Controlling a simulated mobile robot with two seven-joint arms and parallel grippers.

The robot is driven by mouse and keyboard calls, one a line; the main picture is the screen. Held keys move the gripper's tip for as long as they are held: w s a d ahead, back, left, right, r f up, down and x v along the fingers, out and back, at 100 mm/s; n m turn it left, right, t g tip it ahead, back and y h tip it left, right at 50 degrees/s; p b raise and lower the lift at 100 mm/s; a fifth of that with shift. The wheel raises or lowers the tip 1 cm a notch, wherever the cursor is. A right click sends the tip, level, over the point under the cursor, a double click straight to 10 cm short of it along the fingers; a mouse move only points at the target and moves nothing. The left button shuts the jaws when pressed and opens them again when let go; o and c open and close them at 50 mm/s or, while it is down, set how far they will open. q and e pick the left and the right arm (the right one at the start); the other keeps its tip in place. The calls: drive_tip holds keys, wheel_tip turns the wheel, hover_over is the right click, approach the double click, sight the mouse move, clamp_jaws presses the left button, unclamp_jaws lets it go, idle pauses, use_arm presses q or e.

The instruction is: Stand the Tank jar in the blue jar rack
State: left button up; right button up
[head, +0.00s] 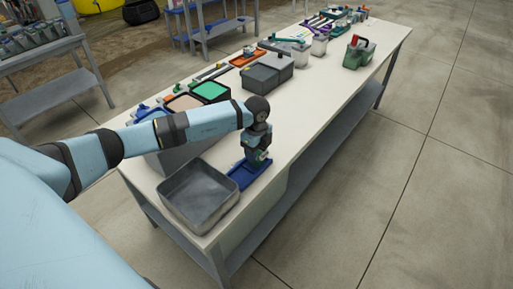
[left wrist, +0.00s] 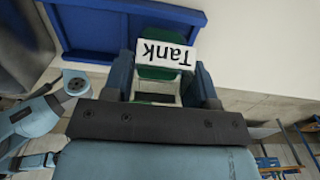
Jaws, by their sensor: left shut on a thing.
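The Tank jar, with a dark green body and a white label reading "Tank" (left wrist: 166,53), is between the two fingers of my left gripper (left wrist: 163,85) in the left wrist view. My left gripper (head: 259,157) is shut on it and points down over the blue jar rack (head: 246,176) in the head view. Only a small piece of the jar shows there. The blue rack (left wrist: 85,30) also shows just beyond the jar in the left wrist view. I cannot tell whether the jar touches the rack or hangs above it. My right gripper is not in view.
A grey open bin (head: 198,196) stands left of the rack at the table's near end. Grey boxes (head: 267,72), a green-topped tray (head: 211,90) and a green caddy (head: 358,53) stand farther back. The right strip of the white table (head: 330,90) is clear.

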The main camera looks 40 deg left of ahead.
use_arm(q)
drive_tip(key=shift+f, duration=0.15)
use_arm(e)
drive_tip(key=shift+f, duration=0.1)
use_arm(q)
drive_tip(key=o, duration=1)
drive_tip(key=shift+o, duration=0.2)
drive_tip(key=shift+r+p, duration=0.95)
drive_tip(key=shift+r, duration=0.2)
wheel_tip(320, 180, up, 3)
drive_tip(key=shift+f+p, duration=0.15)
drive_tip(key=shift+p, duration=0.85)
wheel_tip(320, 180, up, 4)
drive_tip(key=p, duration=0.2)
drive_tip(key=shift+p, duration=0.4)
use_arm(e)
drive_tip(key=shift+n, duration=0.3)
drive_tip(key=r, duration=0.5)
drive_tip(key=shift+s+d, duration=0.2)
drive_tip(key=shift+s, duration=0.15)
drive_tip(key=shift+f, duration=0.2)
